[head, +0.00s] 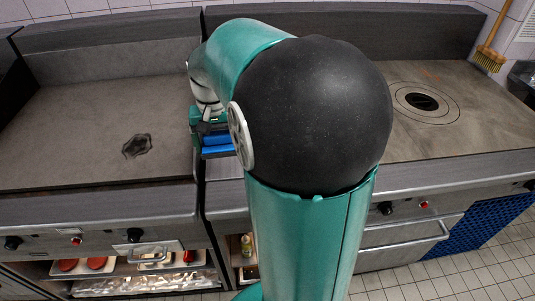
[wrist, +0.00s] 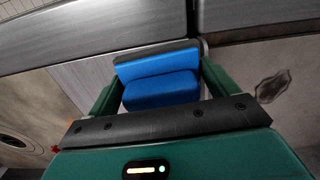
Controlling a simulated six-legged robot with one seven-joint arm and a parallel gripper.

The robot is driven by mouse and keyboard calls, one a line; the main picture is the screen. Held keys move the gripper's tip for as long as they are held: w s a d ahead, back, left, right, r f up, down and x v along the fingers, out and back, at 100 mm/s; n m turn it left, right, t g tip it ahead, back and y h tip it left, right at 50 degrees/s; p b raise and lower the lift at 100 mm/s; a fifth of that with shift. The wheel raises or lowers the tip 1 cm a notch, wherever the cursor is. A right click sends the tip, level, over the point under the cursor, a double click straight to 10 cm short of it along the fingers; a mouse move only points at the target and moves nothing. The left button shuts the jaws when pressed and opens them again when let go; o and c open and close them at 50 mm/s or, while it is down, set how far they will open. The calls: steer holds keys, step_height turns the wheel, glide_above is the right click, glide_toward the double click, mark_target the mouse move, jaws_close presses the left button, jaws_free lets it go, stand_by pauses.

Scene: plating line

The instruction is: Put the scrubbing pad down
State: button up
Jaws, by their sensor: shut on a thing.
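The scrubbing pad (wrist: 160,88) is blue with a dark grey layer along one side. My gripper (wrist: 160,85) is shut on it, with a green finger on each side of the pad in the wrist view. In the head view the blue pad (head: 217,140) shows just left of my arm, below my gripper (head: 212,128), near the front edge of the cooktops around the seam between them. My arm hides part of the gripper there. I cannot tell whether the pad touches the surface.
The left cooktop (head: 80,120) is flat and mostly clear, with a dark stain (head: 137,146). The right cooktop (head: 470,105) has a round burner plate (head: 422,102). A brush (head: 489,57) leans at the back right. Shelves below hold trays (head: 95,266).

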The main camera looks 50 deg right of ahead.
steer(key=s, duration=0.1)
steer(key=s+d+r, duration=0.1)
steer(key=shift+s+d+m, duration=0.15)
steer(key=shift+s+m, duration=0.15)
steer(key=shift+s, duration=0.1)
steer(key=d+f, duration=0.2)
steer(key=d, duration=0.2)
steer(key=d+f, duration=0.3)
steer(key=d, duration=0.1)
steer(key=d+f, duration=0.3)
steer(key=d, duration=0.1)
steer(key=shift+w+d+f, duration=0.2)
steer(key=shift+w+d, duration=0.15)
steer(key=shift+w, duration=0.05)
steer(key=shift+d+f, duration=0.4)
steer(key=shift+f, duration=0.1)
steer(key=shift+d+f, duration=0.15)
steer(key=shift+f, duration=0.75)
steer(key=shift+d+f, duration=0.1)
steer(key=shift+f, duration=0.75)
steer(key=shift+f, duration=0.1)
